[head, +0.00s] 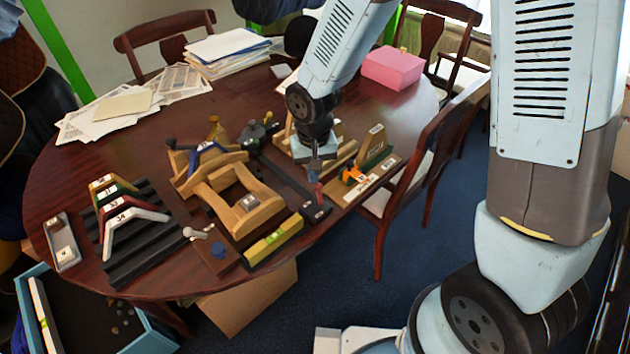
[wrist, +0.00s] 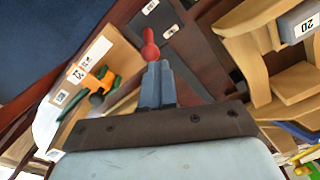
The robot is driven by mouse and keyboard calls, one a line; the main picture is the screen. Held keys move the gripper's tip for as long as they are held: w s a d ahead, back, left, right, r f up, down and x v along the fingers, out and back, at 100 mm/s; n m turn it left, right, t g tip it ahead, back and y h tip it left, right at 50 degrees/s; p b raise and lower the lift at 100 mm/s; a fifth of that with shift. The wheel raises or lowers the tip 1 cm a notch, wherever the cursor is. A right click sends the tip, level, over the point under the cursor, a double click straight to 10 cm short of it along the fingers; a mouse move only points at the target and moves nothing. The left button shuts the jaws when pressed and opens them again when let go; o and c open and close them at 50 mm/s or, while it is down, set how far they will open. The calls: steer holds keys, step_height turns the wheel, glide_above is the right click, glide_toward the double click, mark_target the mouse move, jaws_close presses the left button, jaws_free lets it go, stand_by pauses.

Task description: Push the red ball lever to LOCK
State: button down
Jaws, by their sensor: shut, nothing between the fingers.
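The red ball lever (wrist: 150,46) shows in the wrist view just beyond my fingertips, its round knob toward the top of the picture. In the head view the red lever (head: 318,191) stands up near the front right end of a dark rail. My gripper (head: 314,174) is right above and behind it, pointing down. In the wrist view my gripper (wrist: 155,66) has its grey fingers together and empty, with the lever at their tips. I cannot tell whether they touch. Small white labels (wrist: 171,31) lie beside the lever, but their words are too small to read.
A wooden saddle frame (head: 240,200) stands left of the lever. A board with an orange and green clamp (head: 354,175) lies close on the right. A yellow level (head: 272,241) lies in front. The table edge is near, with a chair (head: 425,160) beyond it.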

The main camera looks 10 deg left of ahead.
steer(key=shift+s+d+f, duration=0.45)
steer(key=shift+s+d, duration=0.1)
steer(key=shift+s, duration=0.15)
steer(key=shift+s+d, duration=0.2)
steer(key=shift+d, duration=0.05)
steer(key=shift+s+d+r, duration=0.1)
steer(key=shift+s+d, duration=0.2)
steer(key=shift+d, duration=0.1)
steer(key=shift+w+a, duration=0.45)
steer(key=shift+w+a+r, duration=0.15)
steer(key=shift+r, duration=3.35)
